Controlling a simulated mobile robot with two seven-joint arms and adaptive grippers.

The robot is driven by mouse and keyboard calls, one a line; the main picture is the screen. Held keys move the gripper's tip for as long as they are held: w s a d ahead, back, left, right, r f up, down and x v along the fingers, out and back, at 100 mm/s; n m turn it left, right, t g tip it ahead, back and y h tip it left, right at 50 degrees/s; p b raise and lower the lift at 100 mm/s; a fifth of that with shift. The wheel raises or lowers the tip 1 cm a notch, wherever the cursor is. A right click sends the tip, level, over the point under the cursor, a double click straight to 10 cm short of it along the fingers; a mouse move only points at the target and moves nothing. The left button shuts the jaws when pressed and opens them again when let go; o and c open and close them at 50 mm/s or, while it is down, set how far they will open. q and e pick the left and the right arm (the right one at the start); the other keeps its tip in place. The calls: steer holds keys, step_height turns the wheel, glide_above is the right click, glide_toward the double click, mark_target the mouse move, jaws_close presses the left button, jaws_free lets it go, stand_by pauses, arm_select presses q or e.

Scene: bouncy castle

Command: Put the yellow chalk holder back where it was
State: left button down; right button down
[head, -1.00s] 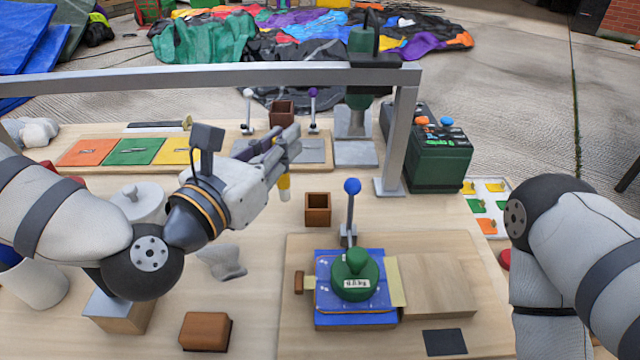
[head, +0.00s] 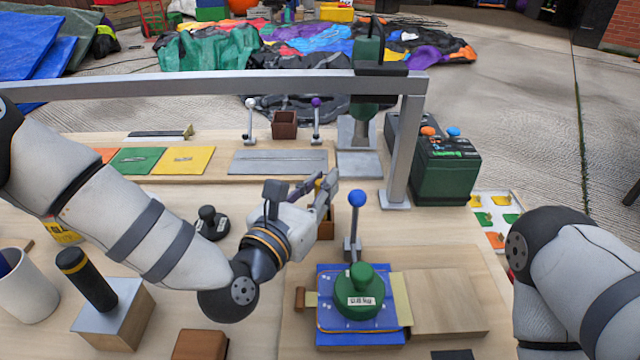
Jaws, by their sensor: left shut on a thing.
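My left gripper (head: 326,186) is shut on the yellow chalk holder (head: 319,184), of which only a small yellow part shows between the fingers. The gripper is in the middle of the head view, at the small brown wooden box (head: 328,224). The fingers and wrist cover most of this box, so I cannot tell whether the holder's lower end is inside it or above it. My right arm comes in at the right edge, but its gripper is not in view.
A blue-knobbed lever (head: 356,200) stands just right of the left gripper. A green weight (head: 359,290) sits on a blue pad in front. A grey metal frame (head: 408,140) spans behind. A second brown box (head: 285,124) stands farther back.

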arm_select(q)
steer(key=shift+f, duration=0.25)
steer(key=c, duration=1.6)
jaws_free()
steer(key=shift+o, duration=0.2)
steer(key=shift+r, duration=0.1)
steer(key=shift+r, duration=0.1)
steer(key=shift+s+a+r, duration=0.1)
steer(key=shift+s+r, duration=0.05)
steer(key=v, duration=1.1)
steer(key=shift+s, duration=0.3)
steer(key=shift+a, duration=0.15)
